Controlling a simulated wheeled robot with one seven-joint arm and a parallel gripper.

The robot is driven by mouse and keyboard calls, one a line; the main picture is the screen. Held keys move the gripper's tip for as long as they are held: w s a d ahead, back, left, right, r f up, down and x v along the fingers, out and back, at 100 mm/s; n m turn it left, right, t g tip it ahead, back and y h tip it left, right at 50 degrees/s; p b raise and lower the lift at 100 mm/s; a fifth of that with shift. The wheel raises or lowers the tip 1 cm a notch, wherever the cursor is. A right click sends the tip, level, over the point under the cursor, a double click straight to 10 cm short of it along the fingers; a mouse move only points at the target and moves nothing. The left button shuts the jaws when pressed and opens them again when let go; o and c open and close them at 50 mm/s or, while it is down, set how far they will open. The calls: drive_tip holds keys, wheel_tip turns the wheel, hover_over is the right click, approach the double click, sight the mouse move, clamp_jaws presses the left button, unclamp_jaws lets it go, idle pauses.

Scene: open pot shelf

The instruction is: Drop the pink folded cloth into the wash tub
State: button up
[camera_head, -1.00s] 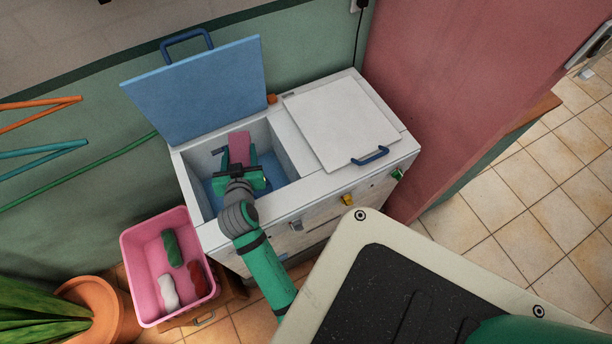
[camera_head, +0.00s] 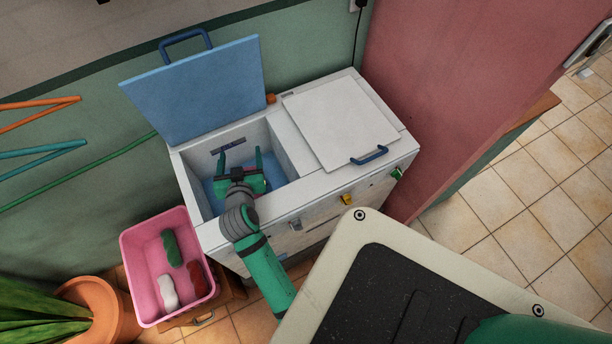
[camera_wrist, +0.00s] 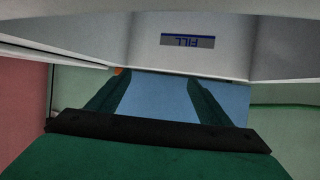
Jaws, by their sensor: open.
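The wash tub (camera_head: 284,148) is the open left basin of the white washer, with blue at its bottom. My gripper (camera_head: 240,154) reaches into this basin, its two green fingers spread wide with nothing between them. In the wrist view my gripper (camera_wrist: 156,78) is also open and empty, with a blue surface beyond the fingers. The pink folded cloth cannot be made out in either view now; my gripper and the basin's front wall hide part of the inside.
The blue lid (camera_head: 197,92) stands raised behind the basin. A closed white lid (camera_head: 340,122) covers the right side. A pink bin (camera_head: 137,280) with several rolled cloths stands at front left, near a potted plant (camera_head: 45,315). A FILL label (camera_wrist: 187,41) marks the basin's inner wall.

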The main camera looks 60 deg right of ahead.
drive_tip(key=v, duration=1)
drive_tip(key=shift+s, duration=0.2)
drive_tip(key=shift+r, duration=0.1)
